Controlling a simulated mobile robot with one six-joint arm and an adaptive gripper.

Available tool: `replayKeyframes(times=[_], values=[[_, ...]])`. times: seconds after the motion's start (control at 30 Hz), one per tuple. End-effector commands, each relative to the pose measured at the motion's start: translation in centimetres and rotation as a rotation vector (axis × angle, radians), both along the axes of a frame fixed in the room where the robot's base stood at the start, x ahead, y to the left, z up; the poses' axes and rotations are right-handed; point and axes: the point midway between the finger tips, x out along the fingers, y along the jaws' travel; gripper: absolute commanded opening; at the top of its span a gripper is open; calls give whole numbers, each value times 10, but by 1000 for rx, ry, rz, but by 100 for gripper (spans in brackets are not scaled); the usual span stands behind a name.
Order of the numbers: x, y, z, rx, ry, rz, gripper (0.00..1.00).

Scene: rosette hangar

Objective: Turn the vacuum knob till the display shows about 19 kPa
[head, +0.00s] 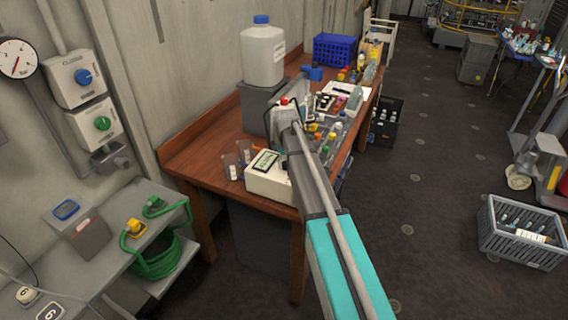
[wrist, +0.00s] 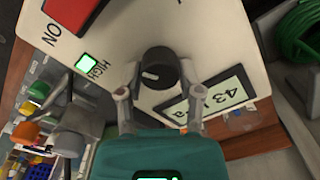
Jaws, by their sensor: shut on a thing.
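The vacuum knob (wrist: 160,68) is black and round with a pale pointer mark, on a white panel (wrist: 130,30). My gripper (wrist: 160,82) is shut on it, one finger on each side. The display (wrist: 215,98) beside the knob is tilted in the wrist view and seems to read 43; its unit is partly hidden by a finger. In the head view the white pump box (head: 268,190) sits on the wooden bench with its display (head: 265,162) on top. My arm hides the knob and fingers there.
A red switch (wrist: 75,10) marked ON and a lit green lamp (wrist: 88,63) marked HIGH are on the panel. Two clear beakers (head: 232,165) stand left of the box. Bottles crowd the bench behind; a white jug (head: 263,55) stands on a grey block.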

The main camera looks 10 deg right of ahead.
Motion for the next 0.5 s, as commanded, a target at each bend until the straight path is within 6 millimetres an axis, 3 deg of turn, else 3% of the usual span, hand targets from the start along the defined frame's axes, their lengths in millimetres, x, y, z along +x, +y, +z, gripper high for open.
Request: replayKeyframes(times=[0.5], values=[[-1,-1,0,-2,2,-488,0]])
